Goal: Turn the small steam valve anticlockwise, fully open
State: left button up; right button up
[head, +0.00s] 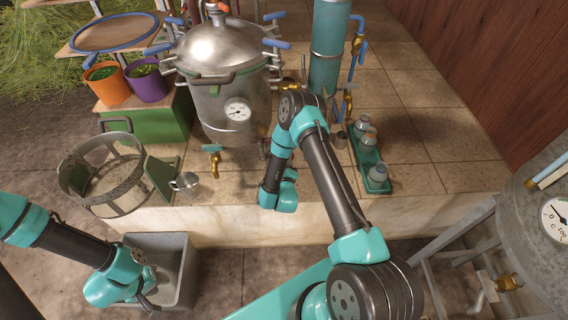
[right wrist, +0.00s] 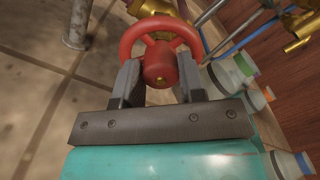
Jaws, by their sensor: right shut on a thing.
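The small steam valve's red handwheel (right wrist: 159,60) fills the top middle of the right wrist view, with brass fitting behind it. My right gripper (right wrist: 158,76) has one finger on each side of the wheel's hub, and it is shut on the wheel. In the head view I cannot make out the red wheel or the right gripper's fingers; my right arm covers that area. My left gripper (head: 148,296) is low on the left, over the grey bin and away from the valve. Its fingers are too unclear to tell open from shut.
The steel still (head: 228,105) with its gauge stands left of my right arm. A teal column (head: 329,50) with brass fittings stands behind the arm. A green tray (head: 376,184) of jars lies to its right. A mesh basket (head: 75,185) and a metal cup (head: 186,182) are at left.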

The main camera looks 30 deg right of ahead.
jog(key=shift+n, duration=0.4)
jog(key=o, duration=0.9)
jog(key=shift+o, duration=0.2)
jog(key=shift+s, duration=0.1)
